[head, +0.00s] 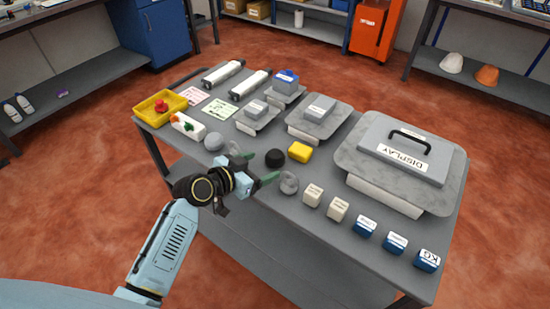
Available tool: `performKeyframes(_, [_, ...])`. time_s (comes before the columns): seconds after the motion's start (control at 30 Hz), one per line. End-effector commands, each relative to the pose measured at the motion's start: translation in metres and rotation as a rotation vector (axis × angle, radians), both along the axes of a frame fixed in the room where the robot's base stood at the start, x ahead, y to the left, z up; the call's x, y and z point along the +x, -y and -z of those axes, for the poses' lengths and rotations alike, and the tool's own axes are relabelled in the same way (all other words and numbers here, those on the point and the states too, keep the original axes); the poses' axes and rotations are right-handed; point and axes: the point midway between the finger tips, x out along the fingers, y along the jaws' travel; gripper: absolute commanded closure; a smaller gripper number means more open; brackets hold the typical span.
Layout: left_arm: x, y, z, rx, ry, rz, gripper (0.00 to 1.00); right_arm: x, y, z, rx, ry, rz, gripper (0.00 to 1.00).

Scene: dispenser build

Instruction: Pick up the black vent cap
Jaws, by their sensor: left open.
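The black vent cap (275,157) is a small dark round piece on the grey table, between a yellow block (299,152) and my left gripper. My left gripper (257,168) comes in from the left over the table's front edge. Its two fingers are apart and nothing shows between them. The fingertips point toward the cap, which lies just beyond them. I cannot tell how high the fingers are above the table. My right gripper is not in view.
Grey round pieces (214,140) (289,183) sit left and right of the gripper. White cubes (313,195) and blue blocks (365,226) line the front edge. A yellow tray (160,107) is at far left.

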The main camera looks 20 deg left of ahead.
Motion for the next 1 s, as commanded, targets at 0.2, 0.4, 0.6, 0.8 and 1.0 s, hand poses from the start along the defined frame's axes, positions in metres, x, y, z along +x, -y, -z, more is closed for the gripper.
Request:
performKeyframes(0.2, [0.025, 0.015, 0.009, -0.006, -0.001, 0.000, 0.24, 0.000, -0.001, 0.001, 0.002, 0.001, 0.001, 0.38])
performKeyframes(0.4, [0.039, 0.022, 0.017, -0.002, -0.001, -0.001, 0.24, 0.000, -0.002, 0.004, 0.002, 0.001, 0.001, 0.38])
performKeyframes(0.6, [0.039, 0.022, 0.017, -0.001, -0.002, -0.001, 0.24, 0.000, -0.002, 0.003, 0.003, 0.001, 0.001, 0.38])
performKeyframes(0.8, [0.039, 0.022, 0.017, -0.001, -0.002, -0.001, 0.45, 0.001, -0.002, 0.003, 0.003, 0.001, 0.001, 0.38])
performKeyframes(1.0, [0.039, 0.022, 0.017, -0.001, -0.002, -0.002, 0.71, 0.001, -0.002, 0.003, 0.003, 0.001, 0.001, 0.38])
